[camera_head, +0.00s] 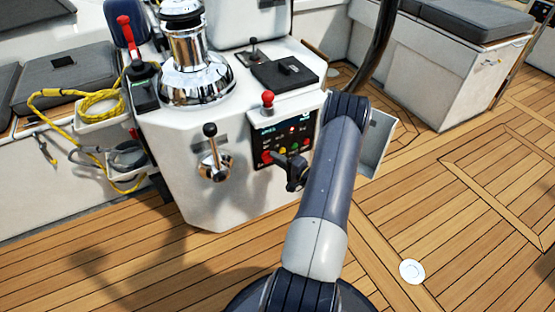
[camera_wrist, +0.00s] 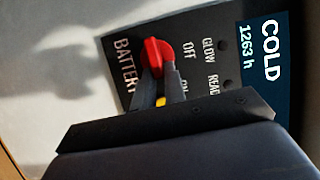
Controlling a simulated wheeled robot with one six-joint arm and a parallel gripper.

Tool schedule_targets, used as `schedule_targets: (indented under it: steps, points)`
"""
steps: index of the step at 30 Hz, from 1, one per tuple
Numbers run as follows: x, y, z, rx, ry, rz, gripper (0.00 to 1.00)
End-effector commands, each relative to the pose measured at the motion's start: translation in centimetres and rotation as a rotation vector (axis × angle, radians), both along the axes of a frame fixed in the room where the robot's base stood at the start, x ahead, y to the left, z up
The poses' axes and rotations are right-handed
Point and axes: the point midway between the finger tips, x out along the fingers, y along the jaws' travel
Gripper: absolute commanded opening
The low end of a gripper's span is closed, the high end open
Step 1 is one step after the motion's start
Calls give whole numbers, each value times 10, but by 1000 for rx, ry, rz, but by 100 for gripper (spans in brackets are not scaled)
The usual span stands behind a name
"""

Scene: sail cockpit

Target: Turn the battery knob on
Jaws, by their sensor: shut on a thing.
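The red battery knob (camera_wrist: 157,52) sits on the dark engine panel in the wrist view, beside the label BATTERY and the words OFF and ON. My gripper (camera_wrist: 160,75) has its two fingers at the knob, one on each side of its lower part, and is shut on it. The fingers hide part of the knob and part of the ON label. In the head view the knob (camera_head: 266,157) is a small red spot at the panel's lower left, with my gripper (camera_head: 275,157) reaching it from the right.
The panel (camera_head: 262,133) is on the front of a white console (camera_head: 185,150). Its display reads COLD, 1263 h. The teak deck (camera_head: 440,210) is open at right.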

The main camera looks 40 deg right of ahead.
Motion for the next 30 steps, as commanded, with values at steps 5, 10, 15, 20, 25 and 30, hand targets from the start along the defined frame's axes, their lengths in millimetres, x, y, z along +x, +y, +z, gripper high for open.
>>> schedule_targets:
  steps: [5,10,15,20,25,30]
  points:
    - [1,-1,-1,34,-9,-2,0]
    - [1,-1,-1,44,-12,-2,0]
    - [1,-1,-1,44,-12,-2,0]
    - [1,-1,-1,44,-11,-2,14]
    - [1,-1,-1,44,-11,-1,28]
    - [0,0,-1,44,-11,-1,34]
